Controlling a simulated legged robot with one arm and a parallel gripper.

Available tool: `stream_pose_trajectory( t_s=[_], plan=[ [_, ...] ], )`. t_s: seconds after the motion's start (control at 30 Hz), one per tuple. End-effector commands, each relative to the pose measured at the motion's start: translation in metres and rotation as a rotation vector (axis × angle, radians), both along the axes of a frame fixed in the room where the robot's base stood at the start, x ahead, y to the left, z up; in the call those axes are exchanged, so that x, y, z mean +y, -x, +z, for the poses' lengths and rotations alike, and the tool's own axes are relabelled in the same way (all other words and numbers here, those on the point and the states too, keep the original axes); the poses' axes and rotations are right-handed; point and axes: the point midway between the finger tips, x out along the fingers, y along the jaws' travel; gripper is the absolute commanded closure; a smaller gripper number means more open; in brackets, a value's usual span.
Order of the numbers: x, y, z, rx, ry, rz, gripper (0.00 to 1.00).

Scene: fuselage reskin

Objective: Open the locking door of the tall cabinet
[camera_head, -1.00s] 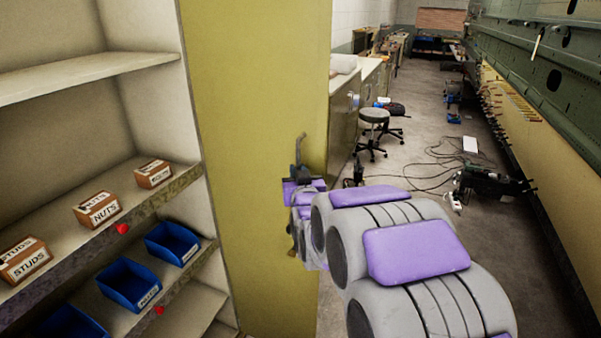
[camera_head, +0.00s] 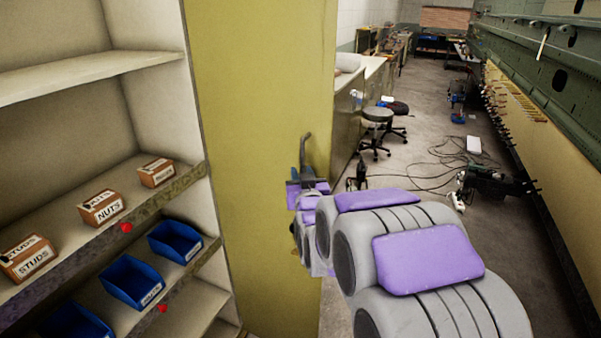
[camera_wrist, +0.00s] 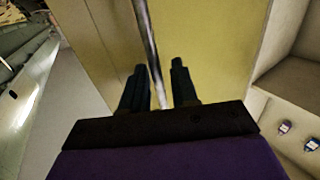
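The tall yellow panel (camera_head: 255,130), which looks like the cabinet's door or side, stands upright in the middle of the head view, beside open shelves. My gripper (camera_head: 305,170) is at its right part, at the end of my purple and grey arm; the fingertips are small there. In the wrist view, my gripper (camera_wrist: 158,85) has its two dark fingers apart. A slim metal bar or edge (camera_wrist: 151,45) runs between them in front of the yellow surface (camera_wrist: 205,45). I cannot tell whether the fingers touch the bar. No lock is clearly visible.
Open shelves (camera_head: 70,85) on the left hold labelled boxes (camera_head: 102,208) and blue bins (camera_head: 130,283). A stool (camera_head: 376,116), cables and equipment (camera_head: 490,185) stand on the aisle floor to the right. A green structure (camera_head: 560,75) lines the far right.

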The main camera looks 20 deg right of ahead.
Motion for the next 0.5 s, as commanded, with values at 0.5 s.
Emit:
stream_pose_trajectory(
  t_s=[0.5],
  plan=[
    [0.013, 0.054, -0.003, -0.002, 0.001, 0.002, 0.71]
  ],
)
